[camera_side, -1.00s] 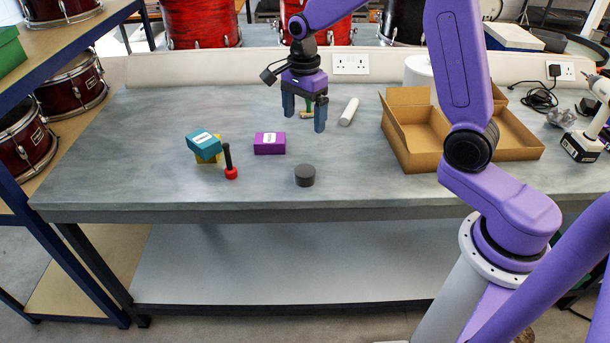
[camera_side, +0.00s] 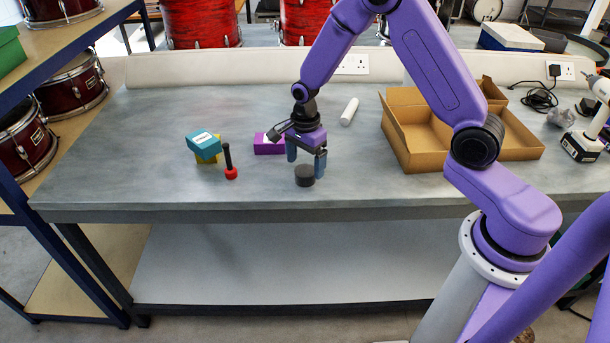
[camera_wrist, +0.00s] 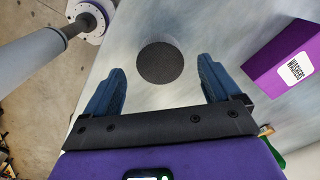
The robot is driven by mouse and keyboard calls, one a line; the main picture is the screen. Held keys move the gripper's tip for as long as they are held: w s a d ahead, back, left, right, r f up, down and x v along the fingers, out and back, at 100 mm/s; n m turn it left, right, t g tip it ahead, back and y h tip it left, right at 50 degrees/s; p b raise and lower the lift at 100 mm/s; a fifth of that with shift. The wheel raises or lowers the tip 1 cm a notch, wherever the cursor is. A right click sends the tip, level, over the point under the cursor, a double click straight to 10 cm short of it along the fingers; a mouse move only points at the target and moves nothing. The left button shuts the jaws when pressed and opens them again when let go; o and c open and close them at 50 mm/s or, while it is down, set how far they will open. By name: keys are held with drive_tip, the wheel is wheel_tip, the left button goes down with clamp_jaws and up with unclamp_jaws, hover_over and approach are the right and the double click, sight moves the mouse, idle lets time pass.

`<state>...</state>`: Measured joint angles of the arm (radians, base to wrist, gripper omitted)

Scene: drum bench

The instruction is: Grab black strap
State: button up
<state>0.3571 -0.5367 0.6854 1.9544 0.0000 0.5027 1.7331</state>
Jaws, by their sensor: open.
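A dark grey-black round, short, flat-topped thing (camera_side: 304,178) stands on the bench near its front edge; it may be the black strap, rolled up. It shows as a dark disc in the wrist view (camera_wrist: 160,62). My gripper (camera_side: 306,168) points down close above it, open and empty. In the wrist view, the two blue fingers of my gripper (camera_wrist: 161,72) are spread wide, with the disc lying between and slightly beyond their tips, clear bench on both sides of it. I cannot tell the exact height gap.
A purple box (camera_side: 268,145) is just behind and left of my gripper. Farther left are a teal box (camera_side: 203,141) on a yellow block (camera_side: 209,158) and a red-and-black tool (camera_side: 230,172). A white cylinder (camera_side: 349,111) lies behind. An open cardboard box (camera_side: 430,156) stands right.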

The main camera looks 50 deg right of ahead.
drive_tip(key=shift+f, duration=1.1)
drive_tip(key=c, duration=1.2)
drive_tip(key=shift+o, duration=0.2)
drive_tip(key=shift+r, duration=0.1)
